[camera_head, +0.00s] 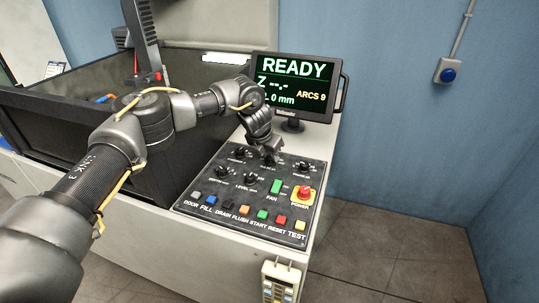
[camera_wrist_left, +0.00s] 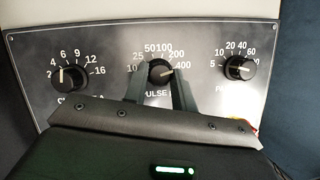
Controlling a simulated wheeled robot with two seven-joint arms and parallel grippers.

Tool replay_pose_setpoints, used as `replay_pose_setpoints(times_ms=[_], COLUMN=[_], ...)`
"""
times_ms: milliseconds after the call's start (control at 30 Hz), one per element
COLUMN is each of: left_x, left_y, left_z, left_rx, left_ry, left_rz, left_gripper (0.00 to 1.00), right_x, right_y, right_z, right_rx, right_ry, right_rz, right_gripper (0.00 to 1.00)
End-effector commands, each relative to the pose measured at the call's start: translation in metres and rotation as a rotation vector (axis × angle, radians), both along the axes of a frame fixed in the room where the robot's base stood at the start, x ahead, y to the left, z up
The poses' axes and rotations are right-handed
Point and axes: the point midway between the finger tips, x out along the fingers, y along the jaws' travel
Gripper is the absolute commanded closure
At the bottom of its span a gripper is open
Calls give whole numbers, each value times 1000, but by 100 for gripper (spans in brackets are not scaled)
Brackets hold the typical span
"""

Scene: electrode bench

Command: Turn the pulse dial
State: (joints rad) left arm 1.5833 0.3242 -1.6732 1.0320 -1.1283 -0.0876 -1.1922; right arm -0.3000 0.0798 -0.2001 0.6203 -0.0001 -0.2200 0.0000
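The pulse dial (camera_wrist_left: 161,72) is a round black knob in the middle of the panel's upper row in the left wrist view. Its white pointer points right, toward the 400 mark. My left gripper (camera_wrist_left: 160,88) reaches it from below, with one dark finger at each side of the knob. I cannot tell whether both fingers press on it. In the head view my left gripper (camera_head: 270,153) covers the dial from above. My right gripper is not in view.
The sloped control panel (camera_head: 225,215) holds other knobs beside the dial, a row of coloured buttons and a red power knob (camera_head: 302,194). A monitor (camera_head: 298,85) reading READY stands behind it. A hand-held pendant (camera_head: 281,282) hangs at the front. A dark tank (camera_head: 60,125) is left.

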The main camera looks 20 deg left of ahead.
Motion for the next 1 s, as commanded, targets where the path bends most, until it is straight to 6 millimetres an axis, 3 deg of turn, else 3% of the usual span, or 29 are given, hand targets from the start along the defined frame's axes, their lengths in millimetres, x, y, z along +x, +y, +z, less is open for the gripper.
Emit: replay_pose_setpoints(times_ms=[133, 467, 1000], left_x=[0, 0, 0], left_y=[0, -1, -4], left_z=[0, 0, 1], left_rx=[-1, -1, -1], left_ry=[0, -1, 0], left_rz=[0, 70, 417], left_gripper=[97, 97, 97], right_x=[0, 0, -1], right_y=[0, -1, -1], right_z=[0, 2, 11], right_rx=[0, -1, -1], right_ry=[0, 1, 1], right_rz=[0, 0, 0], right_gripper=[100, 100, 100])
